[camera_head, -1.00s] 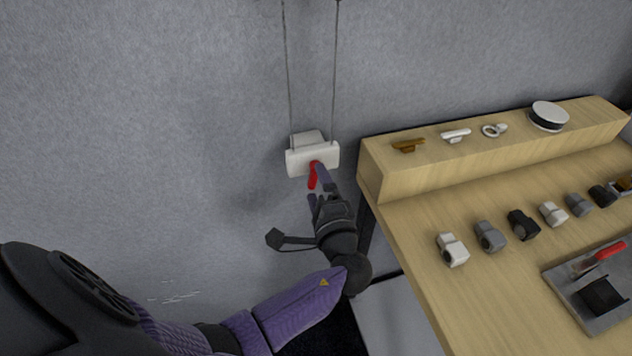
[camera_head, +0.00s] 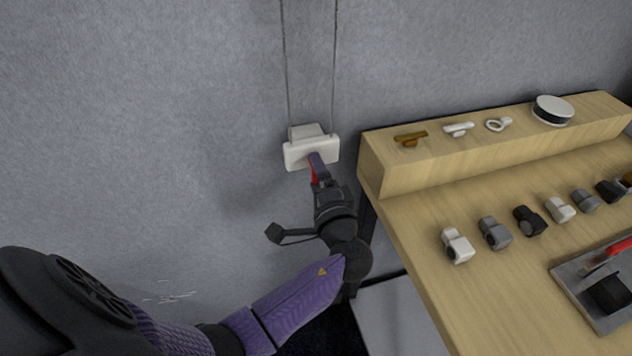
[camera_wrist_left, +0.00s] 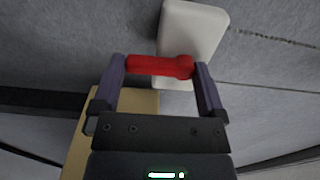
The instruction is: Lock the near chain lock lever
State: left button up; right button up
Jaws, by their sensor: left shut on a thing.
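The chain lock is a white box (camera_head: 312,153) hung against the grey wall on two thin chains (camera_head: 335,70). Its red lever (camera_head: 314,174) shows at the front and is mostly covered by my fingers in the head view. In the left wrist view the red lever (camera_wrist_left: 155,65) lies crosswise in front of the white box (camera_wrist_left: 190,30). My left gripper (camera_head: 317,166) is shut on the red lever, with one purple finger at each end of it. My right gripper is in neither view.
A wooden table (camera_head: 420,245) stands to the right, with a raised shelf (camera_head: 400,175) holding small fittings and a round white-topped disc (camera_head: 552,110). Several small blocks (camera_head: 457,245) and a grey plate (camera_head: 570,285) with a red-handled clamp (camera_head: 618,247) lie on it.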

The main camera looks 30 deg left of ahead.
pick_arm(q)
jog(key=o, duration=0.9)
jog(key=v, duration=1)
jog(key=shift+p, duration=0.4)
jog(key=shift+s, duration=0.1)
